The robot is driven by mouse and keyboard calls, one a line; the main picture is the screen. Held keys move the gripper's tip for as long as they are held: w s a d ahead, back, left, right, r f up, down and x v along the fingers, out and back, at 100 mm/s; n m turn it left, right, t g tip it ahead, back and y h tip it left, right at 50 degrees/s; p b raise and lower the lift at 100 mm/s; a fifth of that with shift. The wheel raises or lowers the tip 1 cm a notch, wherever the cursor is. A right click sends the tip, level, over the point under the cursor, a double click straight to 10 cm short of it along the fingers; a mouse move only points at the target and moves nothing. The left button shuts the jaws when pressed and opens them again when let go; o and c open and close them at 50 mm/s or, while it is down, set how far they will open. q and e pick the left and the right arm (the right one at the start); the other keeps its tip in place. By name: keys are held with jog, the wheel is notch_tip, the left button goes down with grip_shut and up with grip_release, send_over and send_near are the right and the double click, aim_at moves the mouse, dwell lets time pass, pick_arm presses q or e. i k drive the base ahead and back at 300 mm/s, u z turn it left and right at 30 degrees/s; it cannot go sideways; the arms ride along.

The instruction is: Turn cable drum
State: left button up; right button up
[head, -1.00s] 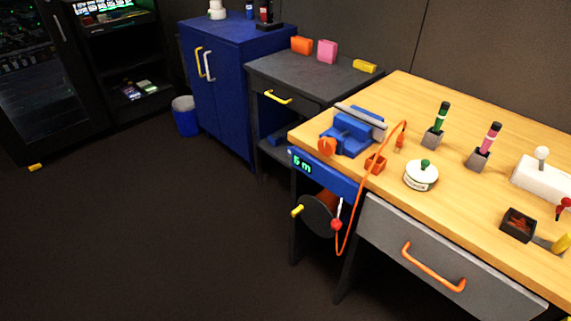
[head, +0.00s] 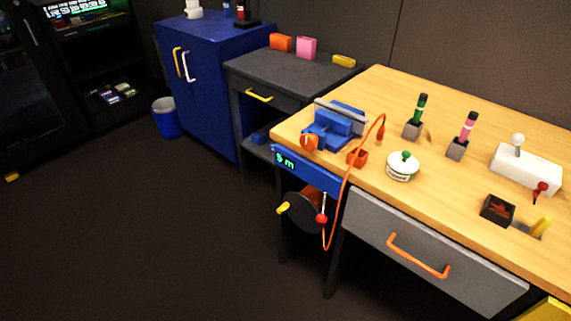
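The cable drum (head: 305,213) is a dark round reel under the left end of the wooden workbench. A yellow crank handle (head: 283,208) sticks out from its left side. A lever with a red knob (head: 321,218) stands at its right. An orange cable (head: 342,190) runs from beside the drum up over the bench edge to an orange plug end (head: 380,133) above the bench top. A blue panel (head: 305,168) above the drum has a green lit display (head: 285,161), whose digit is hard to read, followed by "m". Neither of my grippers shows.
The bench (head: 450,190) holds a blue vise (head: 335,125), a white pot (head: 402,166), and a white joystick box (head: 526,168). A grey drawer (head: 430,250) is right of the drum.

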aim_at(302, 208)
jog(key=z, duration=0.55)
jog(key=k, duration=1.25)
jog(key=u, duration=0.05)
jog(key=i, duration=0.5)
jog(key=u, duration=0.5)
jog(key=i, duration=1.25)
jog(key=z, duration=0.7)
